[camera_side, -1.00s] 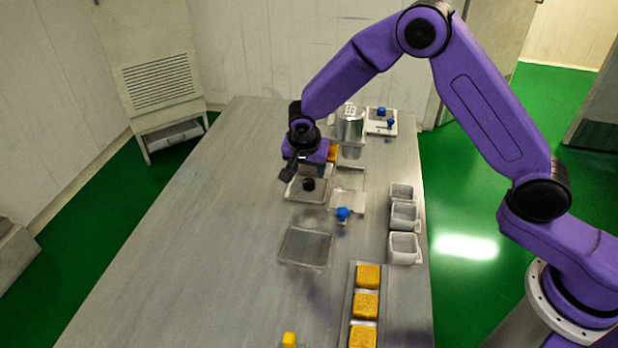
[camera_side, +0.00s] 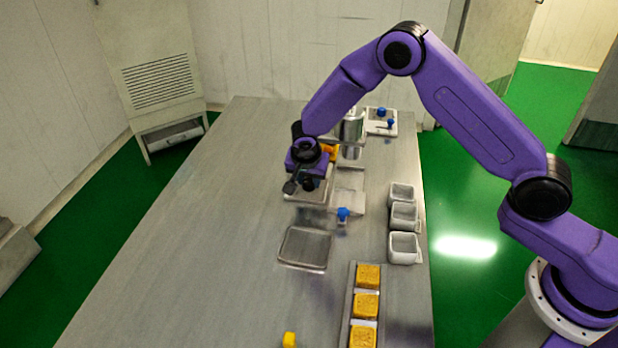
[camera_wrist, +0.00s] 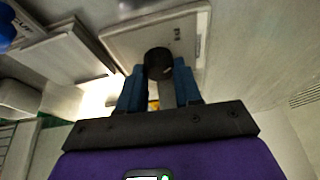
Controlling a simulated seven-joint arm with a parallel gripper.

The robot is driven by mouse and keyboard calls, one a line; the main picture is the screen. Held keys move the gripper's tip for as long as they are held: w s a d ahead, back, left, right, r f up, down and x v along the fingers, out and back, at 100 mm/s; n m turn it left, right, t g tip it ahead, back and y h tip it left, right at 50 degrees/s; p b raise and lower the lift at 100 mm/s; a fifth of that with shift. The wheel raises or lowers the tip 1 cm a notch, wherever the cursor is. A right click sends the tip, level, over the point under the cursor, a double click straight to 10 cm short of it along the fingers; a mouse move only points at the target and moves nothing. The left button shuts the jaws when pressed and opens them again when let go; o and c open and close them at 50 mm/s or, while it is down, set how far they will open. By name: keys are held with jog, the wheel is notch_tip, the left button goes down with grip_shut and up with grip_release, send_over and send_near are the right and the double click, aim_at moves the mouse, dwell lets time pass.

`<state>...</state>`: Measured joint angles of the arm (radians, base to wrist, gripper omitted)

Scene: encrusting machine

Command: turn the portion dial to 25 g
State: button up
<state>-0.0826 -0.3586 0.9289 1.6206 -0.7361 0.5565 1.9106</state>
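The portion dial is a round black knob (camera_side: 308,185) on a pale panel (camera_side: 318,197) of the machine. In the wrist view the knob (camera_wrist: 158,64) shows between the tips of my two blue fingers. My gripper (camera_wrist: 159,75) is open, with one finger on each side of the knob. I cannot tell whether either finger touches it. In the side view my gripper (camera_side: 309,172) is low over the panel, and its fingers are mostly hidden. I cannot read the dial's scale or setting.
A flat tray (camera_side: 305,247) lies in front of the machine, beside a blue knob (camera_side: 343,214). Grey containers (camera_side: 404,216) line the right side. A rack of yellow blocks (camera_side: 367,305) is nearer. A silver cylinder (camera_side: 351,127) stands behind. The table's left is clear.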

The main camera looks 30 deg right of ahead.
jog(key=shift+n+t+y, duration=0.3)
jog(key=shift+n+y, duration=0.2)
jog(key=shift+n, duration=1)
jog(key=o, duration=1.1)
jog(key=shift+c, duration=0.2)
jog(key=shift+r, duration=0.15)
jog(key=v, duration=1.7)
jog(key=shift+s, duration=0.1)
